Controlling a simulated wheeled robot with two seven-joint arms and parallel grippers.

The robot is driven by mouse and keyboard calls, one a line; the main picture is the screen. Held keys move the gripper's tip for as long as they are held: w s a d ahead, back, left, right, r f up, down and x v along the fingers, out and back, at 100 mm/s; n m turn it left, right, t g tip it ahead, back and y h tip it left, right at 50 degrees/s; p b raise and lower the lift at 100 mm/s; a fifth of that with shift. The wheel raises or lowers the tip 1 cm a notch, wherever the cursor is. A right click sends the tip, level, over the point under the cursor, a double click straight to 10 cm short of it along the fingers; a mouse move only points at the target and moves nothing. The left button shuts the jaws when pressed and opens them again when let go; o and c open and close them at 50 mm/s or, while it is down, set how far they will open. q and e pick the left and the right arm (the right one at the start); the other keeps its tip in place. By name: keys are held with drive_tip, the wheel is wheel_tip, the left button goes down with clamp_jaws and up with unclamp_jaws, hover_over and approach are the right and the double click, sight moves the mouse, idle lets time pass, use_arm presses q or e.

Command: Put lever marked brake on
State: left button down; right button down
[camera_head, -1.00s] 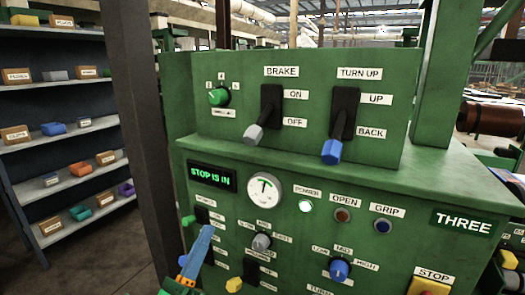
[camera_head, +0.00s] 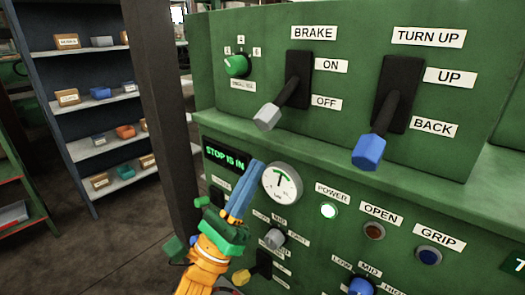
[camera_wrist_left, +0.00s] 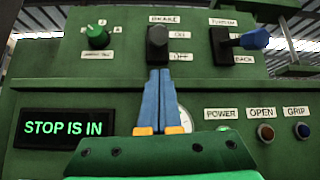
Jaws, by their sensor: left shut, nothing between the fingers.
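The brake lever (camera_head: 267,117) has a grey knob on a black slotted plate, under the BRAKE label (camera_head: 314,33). It slants down toward the OFF label (camera_head: 326,103), with the ON label (camera_head: 331,66) above. In the left wrist view the lever's knob (camera_wrist_left: 158,36) is straight ahead, just above the fingertips. My left gripper (camera_head: 258,166) has blue fingers shut together and empty. It is below the brake knob, by the gauge, and apart from the lever. My right gripper is not in view.
A blue-knobbed TURN UP lever (camera_head: 369,151) hangs right of the brake lever. A green dial (camera_head: 236,65) is to its left. The gauge (camera_head: 282,183), STOP IS IN display (camera_head: 228,158) and a ledge lie below. A dark post (camera_head: 165,120) and shelves (camera_head: 93,60) stand left.

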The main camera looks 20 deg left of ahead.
sight(281, 101)
use_arm(q)
drive_tip(key=p+x, duration=0.3)
drive_tip(key=x, duration=0.5)
drive_tip(key=shift+w+r+p, duration=0.15)
drive_tip(key=shift+w+p, duration=0.05)
drive_tip(key=shift+p, duration=0.1)
drive_tip(key=shift+d, duration=0.1)
